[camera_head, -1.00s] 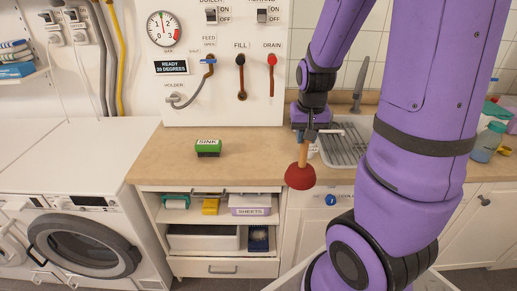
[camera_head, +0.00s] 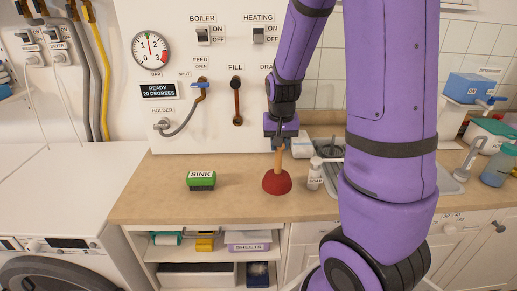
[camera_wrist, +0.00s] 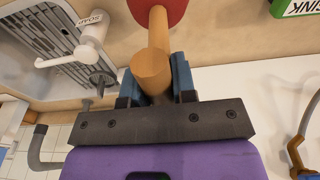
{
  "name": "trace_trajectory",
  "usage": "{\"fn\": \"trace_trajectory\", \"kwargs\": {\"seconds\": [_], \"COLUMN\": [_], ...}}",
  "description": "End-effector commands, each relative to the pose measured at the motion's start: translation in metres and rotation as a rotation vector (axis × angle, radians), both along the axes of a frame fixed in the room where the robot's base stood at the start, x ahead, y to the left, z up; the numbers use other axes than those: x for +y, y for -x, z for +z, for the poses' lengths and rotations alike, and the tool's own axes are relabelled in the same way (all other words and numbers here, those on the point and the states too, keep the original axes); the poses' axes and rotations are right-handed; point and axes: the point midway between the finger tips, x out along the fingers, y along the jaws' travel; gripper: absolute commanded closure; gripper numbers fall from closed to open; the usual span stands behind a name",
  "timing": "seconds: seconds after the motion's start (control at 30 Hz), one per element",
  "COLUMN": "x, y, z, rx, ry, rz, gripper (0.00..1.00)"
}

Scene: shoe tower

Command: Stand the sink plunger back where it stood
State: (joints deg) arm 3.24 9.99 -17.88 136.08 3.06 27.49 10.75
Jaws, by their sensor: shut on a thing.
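The sink plunger has a red cup (camera_head: 277,182) and a wooden handle (camera_head: 279,160). In the head view it is upright, cup down, over the counter between the green SINK block and the soap bottle. I cannot tell whether the cup touches the counter. My gripper (camera_head: 279,146) is shut on the upper part of the handle. In the wrist view the handle's end (camera_wrist: 151,67) shows between the fingers, with part of the red cup (camera_wrist: 160,8) beyond. The green block labelled SINK (camera_head: 201,180) sits on the counter left of the plunger.
The wooden counter (camera_head: 150,203) is clear at the left and front. A white soap bottle (camera_head: 315,174) stands close right of the plunger, beside the sink, whose drainer (camera_wrist: 40,40) shows in the wrist view. The wall panel (camera_head: 290,105) with valves and switches rises behind.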

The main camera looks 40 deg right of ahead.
Motion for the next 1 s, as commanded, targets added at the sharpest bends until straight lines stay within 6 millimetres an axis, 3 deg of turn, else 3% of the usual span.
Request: {"fn": "trace_trajectory", "kwargs": {"seconds": [0.2, 0.4, 0.57, 0.83, 1.0], "x": [0.008, 0.013, 0.014, 0.013, 0.014], "y": [-0.050, -0.078, -0.083, -0.082, -0.082], "z": [-0.005, -0.007, -0.011, -0.041, -0.043], "rx": [0.001, -0.001, 0.000, 0.002, -0.001], "ry": [0.001, 0.001, 0.000, 0.000, 0.001], "rz": [0.002, 0.002, 0.000, 0.000, 0.000], "gripper": [1.00, 1.00, 1.00, 1.00, 1.00]}}
